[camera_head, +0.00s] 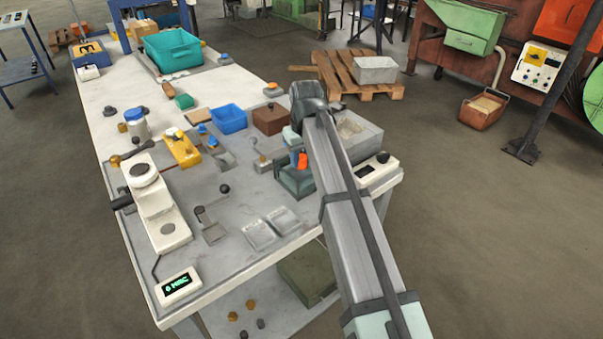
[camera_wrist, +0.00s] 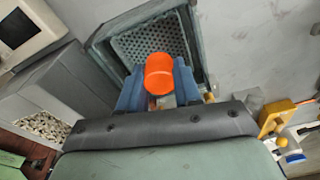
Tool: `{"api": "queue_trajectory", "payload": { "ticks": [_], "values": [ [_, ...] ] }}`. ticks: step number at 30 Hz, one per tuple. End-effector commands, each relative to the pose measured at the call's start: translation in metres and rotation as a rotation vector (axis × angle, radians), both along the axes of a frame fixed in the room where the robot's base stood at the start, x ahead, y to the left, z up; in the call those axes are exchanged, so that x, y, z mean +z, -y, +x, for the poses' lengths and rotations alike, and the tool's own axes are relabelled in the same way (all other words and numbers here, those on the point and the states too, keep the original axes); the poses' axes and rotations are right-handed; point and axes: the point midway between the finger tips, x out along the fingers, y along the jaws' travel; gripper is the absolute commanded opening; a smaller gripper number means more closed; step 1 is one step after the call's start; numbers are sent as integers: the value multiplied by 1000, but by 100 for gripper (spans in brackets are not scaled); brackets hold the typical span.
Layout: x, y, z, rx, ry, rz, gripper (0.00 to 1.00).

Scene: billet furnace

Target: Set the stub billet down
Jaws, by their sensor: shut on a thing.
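The stub billet (camera_wrist: 159,72) is a short bright orange cylinder. In the wrist view it is gripped between the two blue-grey fingers of my gripper (camera_wrist: 160,88). Below it is a grey-green open box (camera_wrist: 203,58) with a perforated floor. In the head view the orange billet (camera_head: 302,160) shows small at the same box (camera_head: 296,185), near the bench's right edge. My arm hides part of the gripper there. I cannot tell whether the billet touches the box floor.
A grey bin of granules (camera_head: 362,142) and a white display unit (camera_head: 378,172) stand right of the box.

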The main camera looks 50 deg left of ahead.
Motion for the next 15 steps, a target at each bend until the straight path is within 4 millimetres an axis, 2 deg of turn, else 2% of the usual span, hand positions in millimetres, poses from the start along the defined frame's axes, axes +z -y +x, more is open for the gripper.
{"api": "queue_trajectory", "payload": {
  "ticks": [1, 8, 15],
  "values": [
    [-9, 1, 0, 0, 0, -1, 0],
    [-27, 0, 0, -1, 0, 0, 0],
    [-54, 0, 0, -2, 0, -1, 0]
  ]
}}
